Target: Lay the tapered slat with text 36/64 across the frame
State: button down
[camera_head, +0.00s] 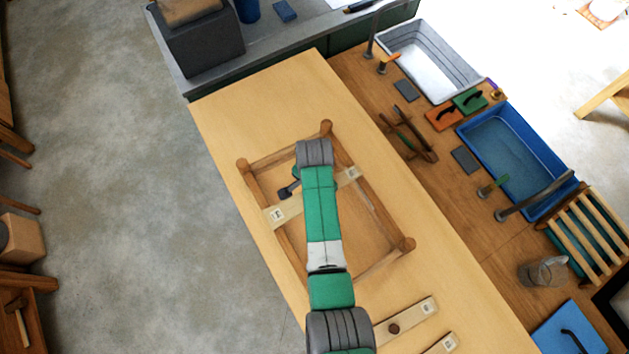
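A wooden frame (407,244) with knobbed corner posts lies on the light table. A pale slat (289,211) spans it from the left rail to the right rail, wider at its left end, with a small label near each end. The labels are too small to read. My green and grey arm covers the slat's middle. My gripper (289,190) is mostly hidden under the arm; only a dark part shows beside the slat. I cannot tell whether it holds the slat or whether the slat rests on the rails. Two more pale slats (416,316) (441,344) lie at the table's lower right.
A brown bench right of the table holds a grey tub (430,60), a blue tub (518,160), tools and a glass jug (542,271). A dark grey box (200,45) stands on the back counter. The table's upper left is clear.

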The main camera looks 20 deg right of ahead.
jog(key=shift+f, duration=0.25)
jog(key=c, duration=0.8)
grip_release()
jog(key=shift+r, duration=0.15)
notch_tip(320, 180, up, 7)
jog(key=p, duration=0.7)
